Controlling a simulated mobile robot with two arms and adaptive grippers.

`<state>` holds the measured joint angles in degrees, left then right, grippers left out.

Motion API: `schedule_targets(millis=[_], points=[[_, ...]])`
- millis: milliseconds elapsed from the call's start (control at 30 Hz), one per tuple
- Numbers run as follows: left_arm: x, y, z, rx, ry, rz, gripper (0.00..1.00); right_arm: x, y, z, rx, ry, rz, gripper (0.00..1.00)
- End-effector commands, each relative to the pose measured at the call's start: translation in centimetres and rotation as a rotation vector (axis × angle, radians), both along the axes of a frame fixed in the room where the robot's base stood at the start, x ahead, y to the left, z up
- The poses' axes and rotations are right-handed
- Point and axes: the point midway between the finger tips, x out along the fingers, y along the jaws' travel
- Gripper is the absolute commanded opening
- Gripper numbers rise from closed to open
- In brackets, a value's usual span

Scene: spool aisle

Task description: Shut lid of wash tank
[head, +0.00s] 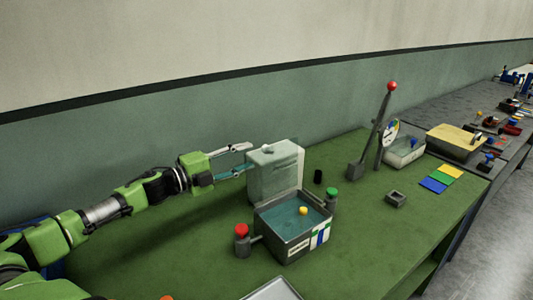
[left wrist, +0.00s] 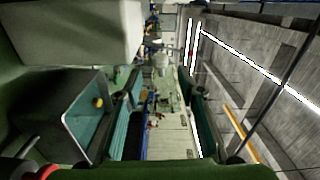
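The wash tank (head: 285,245) is an open grey box on the green table, with teal inside and a small yellow ball in it. Its pale grey-green lid (head: 272,175) stands upright at the tank's back edge. My left gripper (head: 246,156) is open, its fingers apart, at the upper left edge of the lid; I cannot tell whether they touch it. In the left wrist view, the lid (left wrist: 80,35) and the tank (left wrist: 58,100) lie left of the parted fingers, with nothing between them. My right gripper is not in view.
A red-topped post (head: 242,242) and a green-topped post (head: 331,198) flank the tank. A tall lever with a red knob (head: 391,86) stands to the right, near a dial (head: 391,131) and colored plates (head: 440,179). A tray (head: 272,290) lies in front.

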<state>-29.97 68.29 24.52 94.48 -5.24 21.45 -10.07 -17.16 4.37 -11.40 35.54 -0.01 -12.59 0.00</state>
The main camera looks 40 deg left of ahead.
Motion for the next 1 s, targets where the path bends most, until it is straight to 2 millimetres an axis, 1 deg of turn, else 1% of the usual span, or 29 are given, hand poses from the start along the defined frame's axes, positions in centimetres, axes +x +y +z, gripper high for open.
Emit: schedule_targets(millis=[33, 267, 633, 1000], points=[[0.6, -0.2, 0.0, 0.001, -0.004, -0.001, 0.36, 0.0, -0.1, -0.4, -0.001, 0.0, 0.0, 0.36], [2.8, -0.8, 0.1, 0.002, -0.004, 0.0, 0.36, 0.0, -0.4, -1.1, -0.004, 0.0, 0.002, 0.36], [5.3, -1.5, 0.2, 0.001, -0.004, 0.0, 0.36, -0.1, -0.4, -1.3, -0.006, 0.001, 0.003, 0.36], [7.4, -2.0, 0.1, -0.001, -0.003, 0.002, 0.36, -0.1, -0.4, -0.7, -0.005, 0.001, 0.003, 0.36]])
